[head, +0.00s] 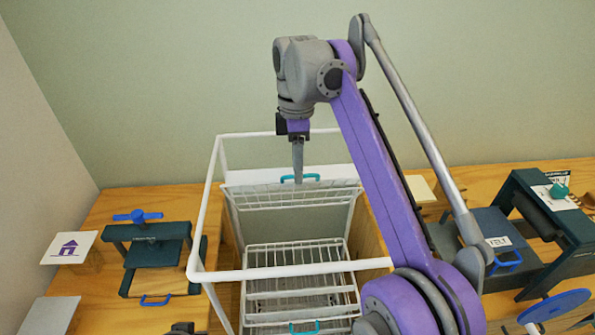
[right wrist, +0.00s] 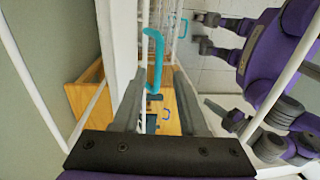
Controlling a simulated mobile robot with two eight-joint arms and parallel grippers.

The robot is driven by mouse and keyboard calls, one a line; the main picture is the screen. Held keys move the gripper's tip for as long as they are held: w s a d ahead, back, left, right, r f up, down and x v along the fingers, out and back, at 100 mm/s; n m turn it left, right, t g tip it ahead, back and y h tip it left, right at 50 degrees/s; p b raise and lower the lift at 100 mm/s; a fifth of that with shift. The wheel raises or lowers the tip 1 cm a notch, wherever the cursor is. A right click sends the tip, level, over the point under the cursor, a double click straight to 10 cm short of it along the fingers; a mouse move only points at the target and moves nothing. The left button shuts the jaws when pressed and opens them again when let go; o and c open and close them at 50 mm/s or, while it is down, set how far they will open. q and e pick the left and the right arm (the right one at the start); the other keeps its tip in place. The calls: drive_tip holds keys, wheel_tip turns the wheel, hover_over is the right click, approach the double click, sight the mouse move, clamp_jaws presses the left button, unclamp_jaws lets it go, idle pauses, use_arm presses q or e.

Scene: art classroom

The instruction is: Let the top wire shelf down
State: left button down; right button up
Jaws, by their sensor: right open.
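The white wire rack (head: 205,215) stands against the wall. Its top wire shelf (head: 290,197) looks tipped up steeply, with a teal handle (head: 300,178) at its upper edge. My right gripper (head: 298,180) points down from above, its fingertips close to that handle. In the right wrist view the gripper (right wrist: 158,75) is open, with a finger on either side of the teal handle (right wrist: 156,45); whether they touch it I cannot tell. A lower wire shelf (head: 295,262) lies flat beneath, with another teal handle (head: 303,328) nearer me.
Wooden counters (head: 110,210) flank the rack on both sides. A dark green press (head: 150,245) stands on the left, and a larger press (head: 550,215) with a felt-labelled part stands on the right. The rack's front top bar (head: 290,272) crosses before the shelves, below my right arm.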

drive_tip(key=shift+w+f, duration=0.2)
drive_tip(key=shift+f, duration=0.05)
drive_tip(key=shift+s, duration=0.1)
clamp_jaws()
idle(1.2)
